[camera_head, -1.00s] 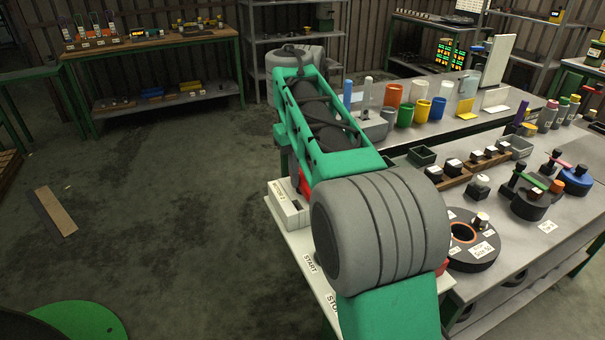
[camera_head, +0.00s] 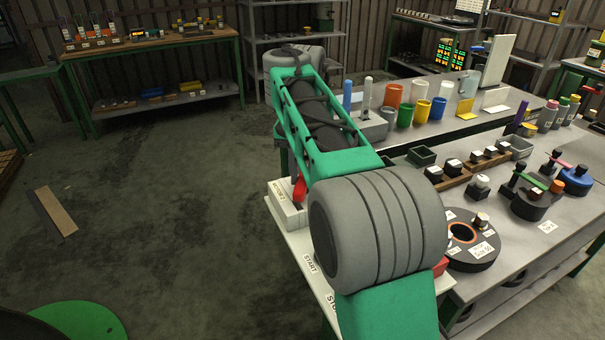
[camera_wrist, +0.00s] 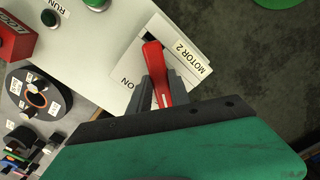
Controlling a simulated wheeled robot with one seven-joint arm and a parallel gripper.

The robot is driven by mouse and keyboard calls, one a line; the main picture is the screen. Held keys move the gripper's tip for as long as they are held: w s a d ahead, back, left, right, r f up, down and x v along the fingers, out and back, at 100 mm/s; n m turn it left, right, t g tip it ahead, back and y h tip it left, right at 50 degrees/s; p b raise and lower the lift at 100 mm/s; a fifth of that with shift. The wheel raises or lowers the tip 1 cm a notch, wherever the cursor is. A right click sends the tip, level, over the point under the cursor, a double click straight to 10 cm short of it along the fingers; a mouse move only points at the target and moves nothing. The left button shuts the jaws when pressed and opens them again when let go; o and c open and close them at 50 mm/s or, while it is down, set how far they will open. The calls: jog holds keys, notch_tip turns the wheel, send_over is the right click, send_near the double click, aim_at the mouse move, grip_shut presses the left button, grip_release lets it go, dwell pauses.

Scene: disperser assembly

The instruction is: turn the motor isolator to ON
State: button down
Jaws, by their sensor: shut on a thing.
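The motor isolator is a pale box (camera_head: 287,207) labelled MOTOR 2, at the left edge of the white panel in the head view. Its red handle (camera_head: 299,188) shows beside my arm. In the wrist view the red handle (camera_wrist: 153,58) stands between the two grey fingers of my gripper (camera_wrist: 160,88), which is shut on it. The MOTOR 2 label (camera_wrist: 192,57) lies right of the handle and the ON mark (camera_wrist: 129,83) to its left. In the head view my arm hides the gripper.
The white panel (camera_head: 312,275) carries START and STOP labels. In the wrist view a green button (camera_wrist: 49,18) and a red block (camera_wrist: 14,40) are near the left. A black round fixture (camera_head: 480,249) stands on the bench to the right.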

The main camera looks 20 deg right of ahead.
aim_at(302, 179)
jog(key=m, duration=0.5)
jog(key=shift+m, duration=0.3)
jog(key=m, duration=0.5)
jog(key=shift+m, duration=0.3)
jog(key=c, duration=1.2)
grip_release()
notch_tip(302, 179, up, 8)
jog(key=p, duration=0.7)
jog(key=shift+p, duration=0.35)
jog(key=shift+f, duration=0.1)
